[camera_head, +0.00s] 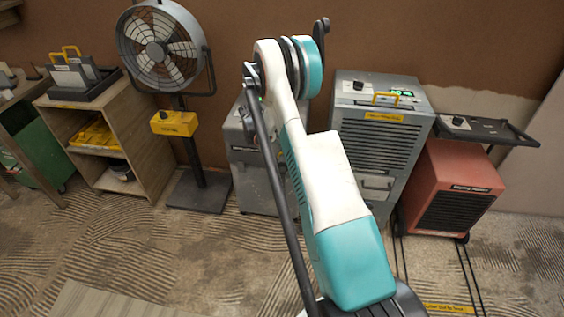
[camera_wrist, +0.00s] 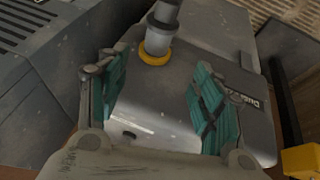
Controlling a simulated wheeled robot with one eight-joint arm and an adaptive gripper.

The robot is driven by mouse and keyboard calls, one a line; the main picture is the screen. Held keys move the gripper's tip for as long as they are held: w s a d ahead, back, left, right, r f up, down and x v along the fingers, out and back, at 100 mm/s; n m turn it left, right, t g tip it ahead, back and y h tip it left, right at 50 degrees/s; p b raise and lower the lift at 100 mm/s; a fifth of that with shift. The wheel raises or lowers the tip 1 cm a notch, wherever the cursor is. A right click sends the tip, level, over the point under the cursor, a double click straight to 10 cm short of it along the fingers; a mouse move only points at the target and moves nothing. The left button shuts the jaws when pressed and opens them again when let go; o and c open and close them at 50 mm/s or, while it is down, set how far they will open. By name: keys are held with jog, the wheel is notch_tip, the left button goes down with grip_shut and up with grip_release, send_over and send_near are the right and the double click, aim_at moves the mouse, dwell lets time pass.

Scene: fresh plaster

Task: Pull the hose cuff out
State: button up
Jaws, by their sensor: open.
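The grey hose cuff (camera_wrist: 159,36) stands in a yellow ring (camera_wrist: 154,57) on top of a grey machine (camera_wrist: 160,105), in the wrist view. The cuff shows between and beyond the fingertips, and nothing is held. In the head view the grey machine (camera_head: 245,165) stands against the wall, partly hidden by my arm. The cuff and my gripper cannot be made out there.
A taller grey unit (camera_head: 375,140) stands close to the machine's right, with a red heater (camera_head: 452,190) beyond it. A fan (camera_head: 160,45) on a stand is to the left, beside a wooden shelf (camera_head: 145,150). The patterned floor (camera_head: 130,245) in front is mostly clear.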

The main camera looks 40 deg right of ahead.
aim_at(282, 160)
jog(key=b+x, duration=0.2)
jog(key=x, duration=0.5)
jog(key=b+x, duration=0.3)
jog(key=x, duration=0.5)
jog(key=shift+s, duration=0.2)
jog(key=c, duration=1.4)
jog(key=shift+o, duration=0.2)
jog(key=shift+s+a, duration=1.45)
jog(key=shift+a, duration=0.2)
jog(key=o, duration=1.4)
jog(key=shift+c, duration=0.2)
jog(key=shift+r, duration=0.1)
